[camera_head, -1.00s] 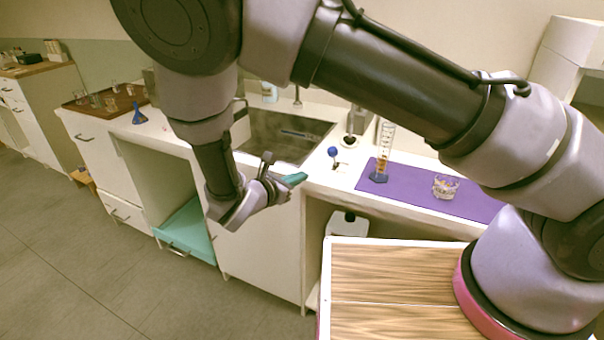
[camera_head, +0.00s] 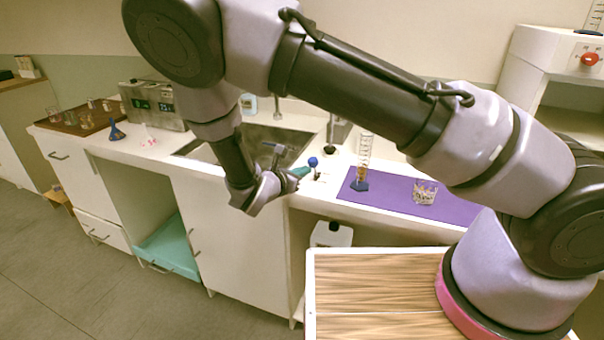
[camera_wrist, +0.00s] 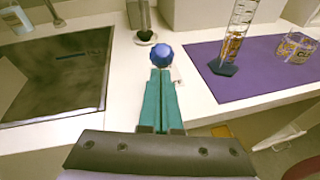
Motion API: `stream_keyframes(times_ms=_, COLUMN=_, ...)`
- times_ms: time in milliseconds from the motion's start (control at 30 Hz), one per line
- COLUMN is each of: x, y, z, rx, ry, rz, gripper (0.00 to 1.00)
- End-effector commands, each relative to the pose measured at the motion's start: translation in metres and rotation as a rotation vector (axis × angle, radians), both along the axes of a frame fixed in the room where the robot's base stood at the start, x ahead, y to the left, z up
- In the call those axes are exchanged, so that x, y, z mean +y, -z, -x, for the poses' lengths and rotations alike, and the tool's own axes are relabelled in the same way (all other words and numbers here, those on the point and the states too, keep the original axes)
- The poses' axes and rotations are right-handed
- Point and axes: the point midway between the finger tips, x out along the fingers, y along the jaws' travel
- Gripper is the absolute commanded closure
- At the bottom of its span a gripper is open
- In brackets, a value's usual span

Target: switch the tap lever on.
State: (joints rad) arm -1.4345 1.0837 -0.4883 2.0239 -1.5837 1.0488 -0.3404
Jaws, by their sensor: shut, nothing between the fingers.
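The tap lever with a blue knob (camera_head: 313,162) stands on the white counter, between the sink and the purple mat. In the wrist view the blue knob (camera_wrist: 162,55) is just beyond the fingertips. My gripper (camera_head: 303,172) has teal fingers and is shut and empty. Its fingers (camera_wrist: 161,75) point at the knob and hide the lever's lower part. I cannot tell whether the tips touch the knob.
The sink (camera_head: 262,140) lies left of the lever. On the purple mat (camera_head: 395,205) to the right stand a graduated cylinder (camera_head: 364,160) and a glass bowl (camera_head: 425,192). A blue funnel (camera_head: 116,131) and a brown tray of glasses (camera_head: 75,123) are at the far left.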

Motion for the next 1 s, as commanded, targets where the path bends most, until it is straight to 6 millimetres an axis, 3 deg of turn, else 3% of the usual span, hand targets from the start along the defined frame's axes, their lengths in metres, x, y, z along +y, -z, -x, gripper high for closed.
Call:
stream_keyframes(times_ms=667, x=-0.003, y=-0.01, z=-0.008, rx=0.095, ry=0.002, rz=-0.036, gripper=1.0)
stream_keyframes(times_ms=1000, x=-0.011, y=-0.027, z=-0.027, rx=0.286, ry=0.007, rz=-0.114, gripper=1.0)
